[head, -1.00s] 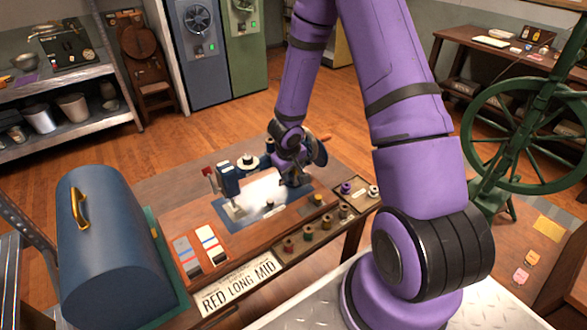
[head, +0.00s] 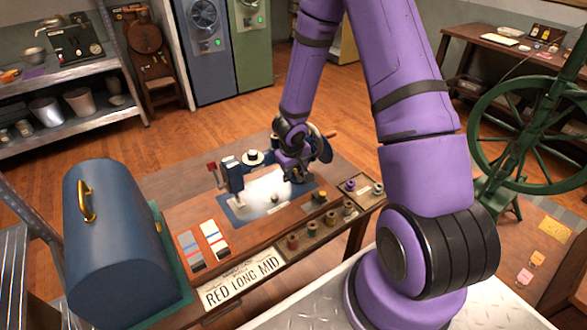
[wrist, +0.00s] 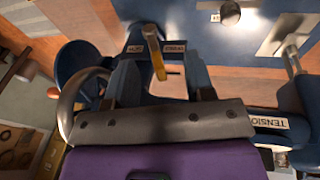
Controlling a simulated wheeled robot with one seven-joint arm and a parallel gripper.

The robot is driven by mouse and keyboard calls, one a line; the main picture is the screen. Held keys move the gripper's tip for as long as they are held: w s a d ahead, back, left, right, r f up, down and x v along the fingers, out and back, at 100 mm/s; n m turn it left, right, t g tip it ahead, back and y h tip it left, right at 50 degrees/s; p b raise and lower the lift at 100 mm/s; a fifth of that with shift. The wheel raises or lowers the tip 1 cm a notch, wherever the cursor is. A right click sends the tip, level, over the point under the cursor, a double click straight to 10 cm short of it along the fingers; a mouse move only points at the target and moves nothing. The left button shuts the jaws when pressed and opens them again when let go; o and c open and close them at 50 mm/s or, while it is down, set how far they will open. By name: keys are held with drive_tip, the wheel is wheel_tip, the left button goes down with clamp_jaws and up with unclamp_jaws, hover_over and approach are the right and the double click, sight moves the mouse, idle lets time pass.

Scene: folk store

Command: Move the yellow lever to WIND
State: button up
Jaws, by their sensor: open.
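The yellow lever (wrist: 156,60) shows in the wrist view, standing up from a blue part of the sewing machine between two small white labels too small to read surely. My gripper (wrist: 163,80) is open, its dark fingers on either side of the lever. I cannot tell whether a finger touches it. In the head view my gripper (head: 295,172) is down at the right of the blue sewing machine (head: 233,178) on the wooden table, and the lever is hidden there.
A TENSION label (wrist: 268,122) sits right of my gripper in the wrist view, and a blue wheel (wrist: 82,68) is at the left. In the head view, several thread spools (head: 311,229) line the front edge, and a blue case (head: 120,240) stands at left.

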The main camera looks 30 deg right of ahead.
drive_tip(key=shift+d+r, duration=0.1)
drive_tip(key=shift+r, duration=0.05)
drive_tip(key=v, duration=0.8)
idle(0.8)
idle(0.8)
drive_tip(key=s+r+m+t+h, duration=0.1)
drive_tip(key=s+r, duration=0.2)
drive_tip(key=r, duration=0.7)
drive_tip(key=s+r+h, duration=0.1)
drive_tip(key=s+r, duration=0.2)
drive_tip(key=r, duration=0.7)
drive_tip(key=s+a+r+t+y, duration=0.1)
drive_tip(key=s+a+r+y, duration=0.1)
drive_tip(key=s+r, duration=0.5)
drive_tip(key=s+a+r+t+y, duration=0.1)
drive_tip(key=s+a+r, duration=0.4)
drive_tip(key=s, duration=0.7)
drive_tip(key=shift+r+y, duration=0.6)
drive_tip(key=shift+r, duration=0.25)
